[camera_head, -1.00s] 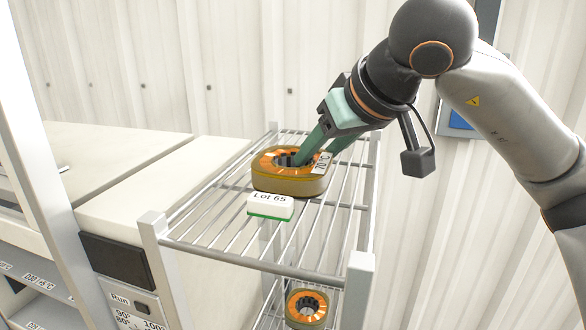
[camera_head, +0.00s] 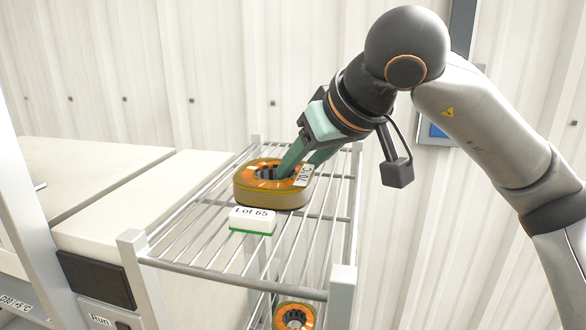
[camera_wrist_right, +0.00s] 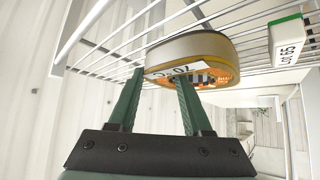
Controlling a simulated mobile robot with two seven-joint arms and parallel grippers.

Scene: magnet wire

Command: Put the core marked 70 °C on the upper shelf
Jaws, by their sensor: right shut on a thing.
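The core marked 70 °C (camera_head: 272,197) is a rounded ring with orange windings and a white label. It appears to rest flat on the wire upper shelf (camera_head: 205,249), behind the Lot 65 block; any small gap below it is hard to tell. My right gripper (camera_head: 297,168) comes down from the upper right and is shut on the core's wall, one finger in the central hole and one outside. The right wrist view shows the core (camera_wrist_right: 190,50) by my fingertips, its label between the fingers. My left gripper is not in view.
The white Lot 65 block (camera_head: 252,221) with a green base stands in front of the core. Another core (camera_head: 294,317) sits lower down, under the upper shelf. Corner posts (camera_head: 342,290) rise at the shelf's front. A pale cabinet (camera_head: 140,220) stands to the left.

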